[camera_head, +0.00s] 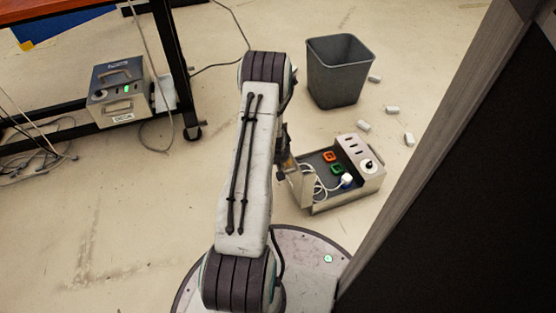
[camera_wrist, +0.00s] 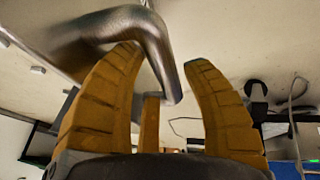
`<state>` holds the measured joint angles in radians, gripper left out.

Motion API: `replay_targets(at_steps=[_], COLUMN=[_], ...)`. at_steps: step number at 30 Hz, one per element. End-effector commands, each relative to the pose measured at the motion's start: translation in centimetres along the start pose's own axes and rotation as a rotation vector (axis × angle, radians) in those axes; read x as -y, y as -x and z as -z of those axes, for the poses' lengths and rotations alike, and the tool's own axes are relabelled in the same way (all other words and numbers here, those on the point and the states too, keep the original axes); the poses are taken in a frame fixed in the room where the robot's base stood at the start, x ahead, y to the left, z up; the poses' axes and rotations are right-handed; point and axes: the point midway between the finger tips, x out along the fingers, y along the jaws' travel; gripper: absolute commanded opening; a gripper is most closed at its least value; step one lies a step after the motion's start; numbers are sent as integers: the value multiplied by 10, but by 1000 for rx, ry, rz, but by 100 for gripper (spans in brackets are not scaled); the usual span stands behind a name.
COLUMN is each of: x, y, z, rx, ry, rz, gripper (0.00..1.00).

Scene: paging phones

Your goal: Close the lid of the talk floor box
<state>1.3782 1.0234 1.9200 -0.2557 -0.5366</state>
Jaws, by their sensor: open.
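The floor box (camera_head: 345,197) stands open on the floor, right of my arm in the head view. Inside are an orange piece (camera_head: 330,156), a green piece (camera_head: 337,169) and a white plug with cable (camera_head: 346,180). A pale upright panel (camera_head: 308,190) at its left side may be the lid; my arm partly hides that side. My gripper (camera_head: 288,164) is mostly hidden beside the box's left edge. In the wrist view my gripper (camera_wrist: 165,55) has its yellow fingers apart. A bent grey metal bar (camera_wrist: 158,45) crosses close by the left finger and between the fingers; contact is unclear.
A grey bin (camera_head: 338,75) stands behind the box, with several small white blocks (camera_head: 363,126) nearby. A dark panel (camera_head: 470,210) closes off the right. A wheeled workbench (camera_head: 178,70) with a grey device (camera_head: 118,90) stands left. The floor at lower left is clear.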

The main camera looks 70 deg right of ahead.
Motion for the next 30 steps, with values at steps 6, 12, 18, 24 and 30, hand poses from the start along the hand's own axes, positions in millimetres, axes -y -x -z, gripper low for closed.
replay_targets(at_steps=[6,12,18,24,30], x=[0,0,0,0,0], y=[-2,-2,-2,-2,-2], z=[0,0,0,0,0], rx=[1,1,1,1,0], ry=[0,0,0,0,-1], rz=[1,1,1,0,0], gripper=[44,41,24,6,0])
